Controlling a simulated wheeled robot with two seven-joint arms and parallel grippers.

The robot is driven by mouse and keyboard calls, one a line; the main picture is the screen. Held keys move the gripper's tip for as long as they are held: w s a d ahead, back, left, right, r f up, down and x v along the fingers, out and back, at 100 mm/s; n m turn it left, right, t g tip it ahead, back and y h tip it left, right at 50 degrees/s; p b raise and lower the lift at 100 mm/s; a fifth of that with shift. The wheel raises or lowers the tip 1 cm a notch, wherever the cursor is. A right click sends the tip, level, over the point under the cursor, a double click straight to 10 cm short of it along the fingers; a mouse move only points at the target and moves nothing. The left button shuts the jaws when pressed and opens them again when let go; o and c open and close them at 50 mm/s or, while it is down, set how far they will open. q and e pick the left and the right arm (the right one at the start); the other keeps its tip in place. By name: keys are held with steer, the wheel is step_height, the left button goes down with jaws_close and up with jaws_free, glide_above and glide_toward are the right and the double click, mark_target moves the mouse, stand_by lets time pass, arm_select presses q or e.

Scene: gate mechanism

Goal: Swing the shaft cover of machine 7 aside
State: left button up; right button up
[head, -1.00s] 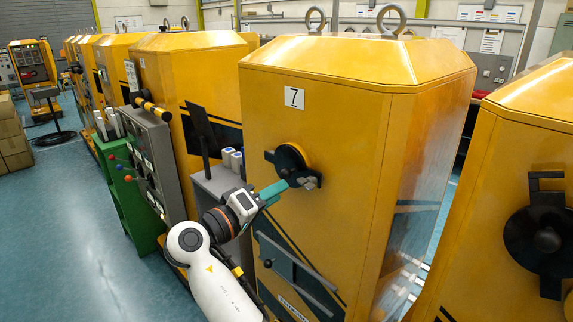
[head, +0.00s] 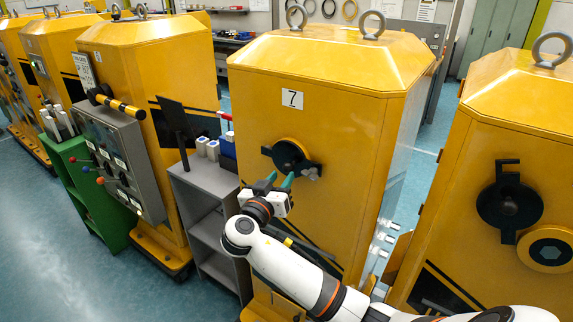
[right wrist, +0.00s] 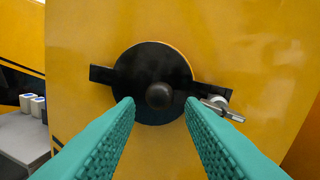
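Machine 7 (head: 330,120) is a yellow cabinet with a white "7" label (head: 292,99). Its shaft cover (head: 287,152) is a black disc on the front face, with a black bar to either side; the shaft behind is hidden. In the right wrist view the cover (right wrist: 135,75) has a round dark knob (right wrist: 159,96) at its middle and a silver pin (right wrist: 222,108) at its right end. My right gripper (head: 280,179) is open just in front of the cover. Its teal fingers (right wrist: 160,110) appear either side of the knob, with no visible grip. My left gripper is not in view.
The right-hand machine has a black disc (head: 510,205) beside a round yellow plate with a hexagon (head: 548,251). A grey shelf (head: 205,185) with white-topped containers and a grey control panel (head: 115,160) stand left. Blue floor (head: 50,240) is open at far left.

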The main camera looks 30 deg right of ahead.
mark_target(286, 171)
steer(key=shift+p+x, duration=0.55)
steer(key=shift+x, duration=1.6)
steer(key=shift+c, duration=0.3)
jaws_close()
